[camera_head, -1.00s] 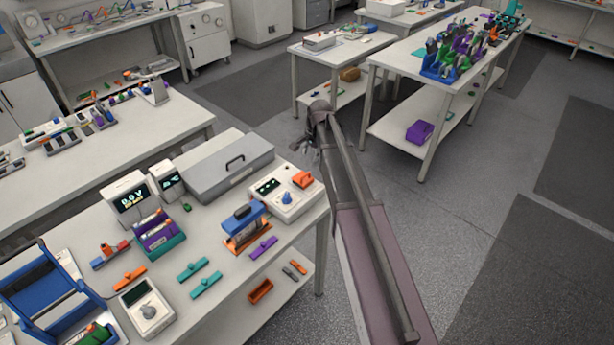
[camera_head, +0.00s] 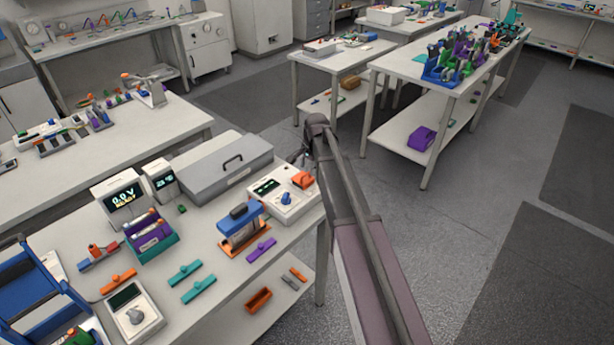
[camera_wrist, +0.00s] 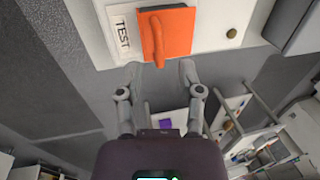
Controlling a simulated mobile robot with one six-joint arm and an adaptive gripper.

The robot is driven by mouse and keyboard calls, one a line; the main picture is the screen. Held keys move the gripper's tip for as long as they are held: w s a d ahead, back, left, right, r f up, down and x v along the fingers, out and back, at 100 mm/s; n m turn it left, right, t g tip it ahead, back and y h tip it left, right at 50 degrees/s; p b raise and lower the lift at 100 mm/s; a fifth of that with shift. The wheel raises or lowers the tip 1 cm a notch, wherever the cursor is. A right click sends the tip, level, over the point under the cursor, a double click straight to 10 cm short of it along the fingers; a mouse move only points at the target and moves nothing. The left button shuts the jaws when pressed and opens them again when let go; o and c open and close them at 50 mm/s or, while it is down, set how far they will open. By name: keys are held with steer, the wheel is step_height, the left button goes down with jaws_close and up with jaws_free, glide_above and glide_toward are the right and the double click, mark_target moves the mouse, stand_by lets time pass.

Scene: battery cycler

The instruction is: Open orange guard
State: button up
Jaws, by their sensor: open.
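The orange guard (camera_head: 303,179) sits on the right end of a white device (camera_head: 285,201) with a small display and a blue knob, at the table's right edge. In the wrist view the orange guard (camera_wrist: 180,32) is a flat square plate with a raised handle, beside a label reading TEST (camera_wrist: 122,33). My gripper (camera_wrist: 161,73) is open and empty, its two fingertips just short of the handle's lower end. In the head view my gripper (camera_head: 302,158) is mostly hidden by my arm, beside the device.
A grey case (camera_head: 222,168) with a black handle stands behind the device. A blue and orange fixture (camera_head: 240,231) stands in front of it to the left. A purple bar (camera_head: 261,250) lies near the table's front edge. Open floor is on the right.

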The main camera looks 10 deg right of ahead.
steer(key=shift+w+a+f+b, duration=0.1)
steer(key=shift+w+f+b, duration=0.1)
steer(key=shift+f+b, duration=0.8)
steer(key=shift+f, duration=0.2)
jaws_close()
